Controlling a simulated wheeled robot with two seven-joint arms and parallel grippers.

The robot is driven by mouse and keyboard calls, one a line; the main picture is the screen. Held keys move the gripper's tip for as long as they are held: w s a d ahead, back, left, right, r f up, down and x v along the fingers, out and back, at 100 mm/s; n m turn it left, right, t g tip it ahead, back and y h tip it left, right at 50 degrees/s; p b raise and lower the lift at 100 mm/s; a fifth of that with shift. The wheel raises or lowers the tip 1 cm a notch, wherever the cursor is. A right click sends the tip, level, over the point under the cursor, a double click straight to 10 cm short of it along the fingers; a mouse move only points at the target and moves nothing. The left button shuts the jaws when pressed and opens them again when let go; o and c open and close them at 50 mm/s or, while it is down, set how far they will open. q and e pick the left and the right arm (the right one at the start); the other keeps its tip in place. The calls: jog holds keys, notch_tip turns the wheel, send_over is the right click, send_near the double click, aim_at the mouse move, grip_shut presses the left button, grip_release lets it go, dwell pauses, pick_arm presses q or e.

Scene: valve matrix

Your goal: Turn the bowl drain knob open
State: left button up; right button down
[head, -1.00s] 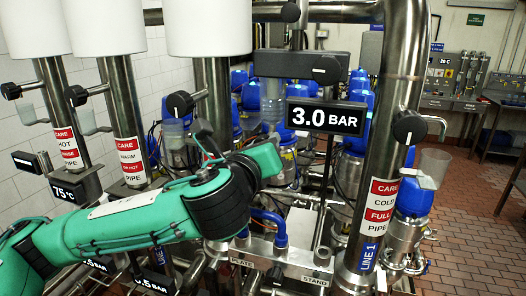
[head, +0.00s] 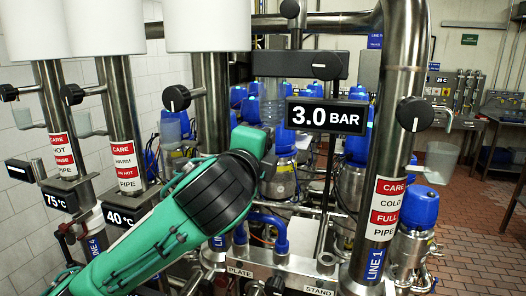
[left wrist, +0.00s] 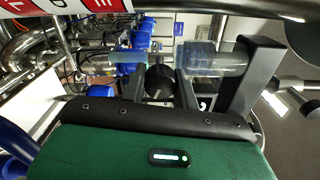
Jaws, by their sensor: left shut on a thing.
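In the left wrist view, my left gripper (left wrist: 160,88) has its two dark fingers on either side of a round black knob (left wrist: 158,76) and is shut on it. The knob's face carries a pale mark. Just beyond it lies a clear cylindrical bowl (left wrist: 215,58), sideways in this view. In the head view, a clear bowl (head: 271,108) shows behind the end of my green left arm. My left gripper's fingers and the held knob are hidden there behind the arm. No label on the held knob can be read. My right gripper is not in view.
A 3.0 BAR display (head: 326,116) hangs right of my left arm. A thick steel LINE 1 pipe (head: 396,80) stands to the right with a black knob (head: 415,114). Another black knob (head: 176,98) sits on a left pipe. Blue-topped valves (head: 360,145) crowd behind. Open floor lies far right.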

pick_arm(q)
jog(key=shift+n+b, duration=0.45)
jog(key=shift+n, duration=1.75)
jog(key=o, duration=1)
jog(key=b+v, duration=0.4)
jog(key=v, duration=0.9)
jog(key=shift+s+a, duration=0.2)
jog(key=shift+s, duration=0.15)
